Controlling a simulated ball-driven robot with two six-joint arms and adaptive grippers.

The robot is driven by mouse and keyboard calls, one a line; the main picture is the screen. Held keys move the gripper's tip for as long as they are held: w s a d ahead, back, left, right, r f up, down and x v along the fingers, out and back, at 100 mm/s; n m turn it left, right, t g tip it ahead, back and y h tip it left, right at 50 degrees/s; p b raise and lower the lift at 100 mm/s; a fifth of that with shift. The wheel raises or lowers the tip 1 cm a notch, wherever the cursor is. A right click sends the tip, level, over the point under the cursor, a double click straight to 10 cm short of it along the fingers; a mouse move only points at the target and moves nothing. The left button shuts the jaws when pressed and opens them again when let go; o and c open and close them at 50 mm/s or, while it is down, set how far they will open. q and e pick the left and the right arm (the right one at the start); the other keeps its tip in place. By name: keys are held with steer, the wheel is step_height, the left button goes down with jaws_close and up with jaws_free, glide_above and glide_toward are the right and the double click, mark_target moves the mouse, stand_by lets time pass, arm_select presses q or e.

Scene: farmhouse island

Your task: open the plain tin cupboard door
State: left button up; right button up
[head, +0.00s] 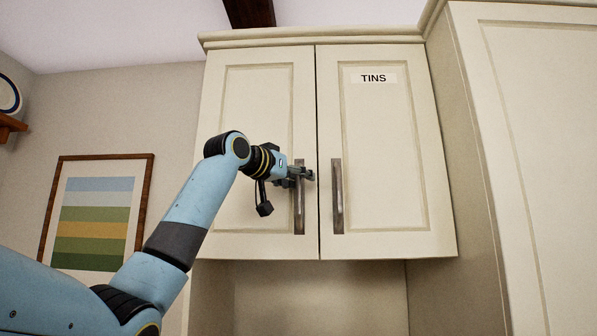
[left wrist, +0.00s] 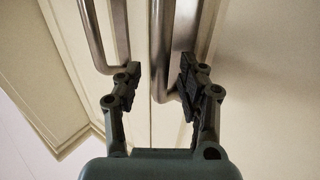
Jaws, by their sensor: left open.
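The tin cupboard has two cream doors. The left door (head: 256,120) is plain, and the right door (head: 388,150) bears a "TINS" label (head: 373,78). Both look shut. The plain door's upright metal bar handle (head: 299,212) stands near the middle seam. My left gripper (head: 308,175) is at the upper part of this handle. In the left wrist view, my left gripper (left wrist: 162,72) is open, with the handle (left wrist: 161,45) between its fingers. The right finger looks close to the bar; I cannot tell whether it touches. My right gripper is out of view.
The TINS door's handle (head: 337,200) stands just right of the seam; it also shows in the left wrist view (left wrist: 94,40). A tall cream cabinet (head: 540,150) projects at the right. A framed striped picture (head: 95,215) hangs on the left wall. An open recess (head: 320,300) lies below the doors.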

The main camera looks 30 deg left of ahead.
arm_select(q)
steer(key=shift+w, duration=0.1)
jaws_close()
steer(key=shift+d, duration=0.1)
stand_by(0.6)
